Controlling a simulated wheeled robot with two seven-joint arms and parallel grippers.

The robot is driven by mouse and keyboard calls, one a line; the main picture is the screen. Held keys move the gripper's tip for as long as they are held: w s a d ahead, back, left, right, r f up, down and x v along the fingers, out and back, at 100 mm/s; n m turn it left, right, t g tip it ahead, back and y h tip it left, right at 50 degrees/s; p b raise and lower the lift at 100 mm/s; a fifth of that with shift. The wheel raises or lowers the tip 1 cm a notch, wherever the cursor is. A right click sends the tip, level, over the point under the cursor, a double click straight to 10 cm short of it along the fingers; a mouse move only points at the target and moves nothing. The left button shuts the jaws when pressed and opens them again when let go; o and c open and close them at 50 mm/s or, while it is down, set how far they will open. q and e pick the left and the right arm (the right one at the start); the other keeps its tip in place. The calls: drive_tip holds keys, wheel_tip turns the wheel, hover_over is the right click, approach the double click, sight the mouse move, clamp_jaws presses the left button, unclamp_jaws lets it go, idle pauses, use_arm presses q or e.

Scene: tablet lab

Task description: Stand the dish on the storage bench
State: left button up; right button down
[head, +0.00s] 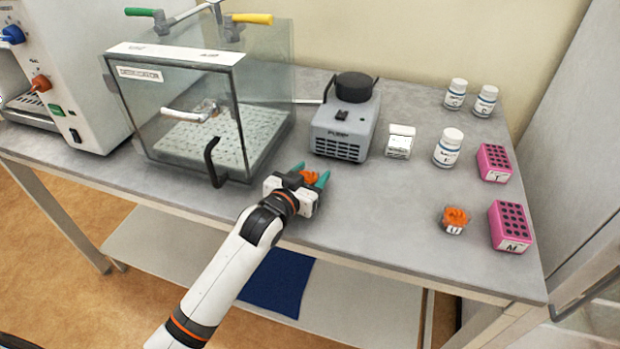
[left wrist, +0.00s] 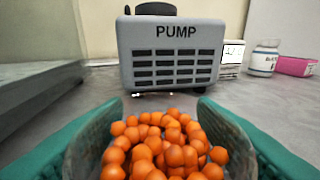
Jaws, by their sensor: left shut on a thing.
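My left gripper (head: 310,178) is shut on a small dish heaped with orange balls (head: 309,176). In the left wrist view the orange balls (left wrist: 160,148) fill the space between the teal fingers, and the dish's walls are mostly hidden. The gripper is over the front part of the grey bench (head: 370,205), in front of the pump (head: 345,125). I cannot tell whether the dish touches the bench top. A similar dish with orange contents, marked U (head: 454,221), stands on the bench to the right. My right gripper is not in view.
A clear desiccator box (head: 190,125) stands left of the gripper, its black handle (head: 213,162) close by. White bottles (head: 448,148), a small labelled box (head: 400,141) and pink racks (head: 510,226) stand to the right. The bench between gripper and dish U is clear.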

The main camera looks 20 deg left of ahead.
use_arm(q)
drive_tip(key=shift+f, duration=0.55)
drive_tip(key=o, duration=1)
drive_tip(key=shift+f, duration=0.1)
drive_tip(key=v, duration=1.2)
drive_tip(key=shift+b, duration=0.3)
